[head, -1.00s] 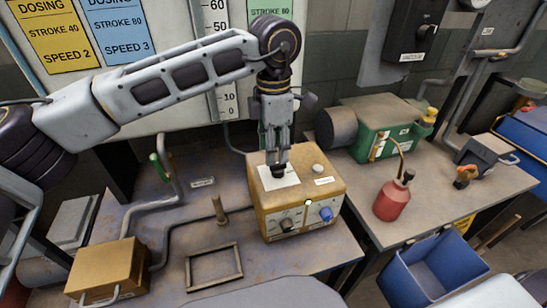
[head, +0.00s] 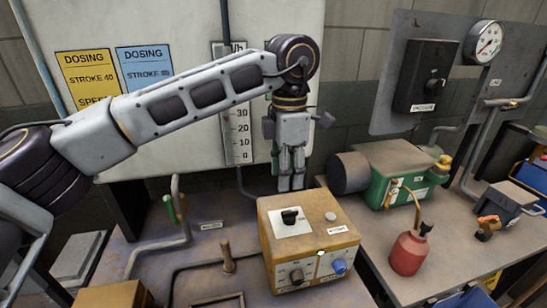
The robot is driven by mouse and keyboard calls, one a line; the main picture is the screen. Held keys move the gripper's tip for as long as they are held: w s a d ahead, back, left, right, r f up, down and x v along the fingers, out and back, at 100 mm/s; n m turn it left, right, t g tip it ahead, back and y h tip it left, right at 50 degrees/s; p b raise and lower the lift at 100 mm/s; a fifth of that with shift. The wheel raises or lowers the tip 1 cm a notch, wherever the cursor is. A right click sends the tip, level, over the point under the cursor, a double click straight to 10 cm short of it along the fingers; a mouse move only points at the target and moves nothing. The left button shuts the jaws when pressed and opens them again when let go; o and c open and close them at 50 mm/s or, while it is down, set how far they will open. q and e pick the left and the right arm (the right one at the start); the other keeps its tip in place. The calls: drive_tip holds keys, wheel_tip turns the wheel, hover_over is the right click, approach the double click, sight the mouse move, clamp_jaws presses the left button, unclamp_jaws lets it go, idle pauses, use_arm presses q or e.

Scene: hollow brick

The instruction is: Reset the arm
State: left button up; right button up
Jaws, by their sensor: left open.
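My left gripper (head: 291,182) hangs from the arm that comes in from the left. It points down just behind the yellow control box and is open and empty, apart from the box's knobs. The yellow control box (head: 268,258) stands on the bench. A black knob (head: 289,216) on a white plate is on its top, beside a round pale button (head: 330,217). Its front has a grey knob (head: 297,276), a blue knob (head: 338,266) and a small lit green lamp (head: 320,253). My right gripper is not in view.
A green pump (head: 400,173) and a red oil can (head: 408,254) stand on the bench to the right. A wooden peg (head: 227,258) and a bent pipe (head: 155,247) stand left of the box. A board with dosing cards (head: 88,75) and a scale is behind the arm.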

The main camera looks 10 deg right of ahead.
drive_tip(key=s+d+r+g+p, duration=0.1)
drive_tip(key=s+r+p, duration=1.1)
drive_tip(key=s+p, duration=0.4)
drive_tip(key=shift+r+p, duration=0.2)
drive_tip(key=shift+p, duration=2.35)
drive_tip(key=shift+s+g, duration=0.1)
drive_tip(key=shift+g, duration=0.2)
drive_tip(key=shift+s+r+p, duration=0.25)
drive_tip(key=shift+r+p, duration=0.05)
drive_tip(key=shift+p, duration=0.15)
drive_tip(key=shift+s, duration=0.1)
